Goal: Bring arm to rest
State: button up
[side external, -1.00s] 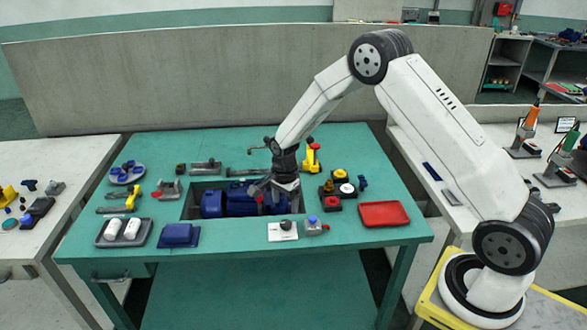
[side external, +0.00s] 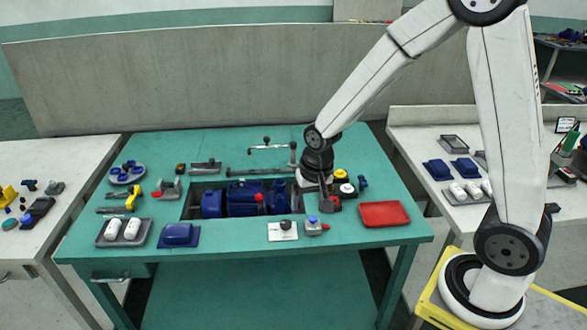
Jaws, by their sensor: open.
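My gripper (side external: 322,198) points down over the right part of the green table, beside the recess that holds the blue pump. It is open, and I see nothing held in it. Its fingers are small here and partly merge with the red-based buttons behind. My arm rises from its yellow-edged base at the lower right, bends at the top edge of the picture and comes down to the table.
A red tray (side external: 384,214) lies right of my gripper. Yellow and white round parts (side external: 342,182) stand close by it. A grey tray with white cylinders (side external: 123,233) and a blue block (side external: 179,235) are at the left front. A T-handled rod (side external: 267,147) stands behind the pump.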

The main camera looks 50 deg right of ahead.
jog(key=s+a+r+n, duration=0.2)
jog(key=s+n, duration=0.4)
jog(key=s, duration=0.2)
jog(key=shift+s+n+t, duration=0.3)
jog(key=shift+s+t, duration=0.1)
